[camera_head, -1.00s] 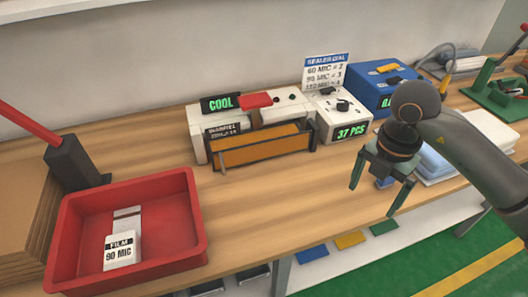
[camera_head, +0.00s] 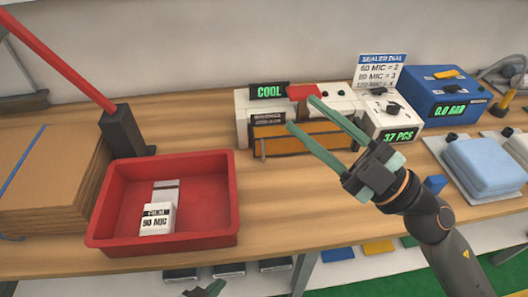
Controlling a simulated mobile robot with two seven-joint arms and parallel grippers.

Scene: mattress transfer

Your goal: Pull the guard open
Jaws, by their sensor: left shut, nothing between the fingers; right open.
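The guard (camera_head: 282,144) is an amber panel with a dark frame on the front of the white sealer (camera_head: 243,118). It looks shut, with a small post at its left front. A green "COOL" display (camera_head: 269,91) and a red part stand above it. My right gripper (camera_head: 301,113) comes in from the lower right. Its two green fingers are apart and empty, and overlap the guard's upper right in the picture; I cannot tell whether they touch it. My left gripper (camera_head: 206,290) barely shows at the bottom edge; most of it is cut off.
A red tray (camera_head: 110,214) with a "FILM 90 MIC" block (camera_head: 156,219) is at the left front. Cardboard (camera_head: 50,175) and a red-handled lever (camera_head: 122,130) stand beside it. A counter box (camera_head: 393,121), blue machine (camera_head: 441,98) and blue stack (camera_head: 482,167) are at right.

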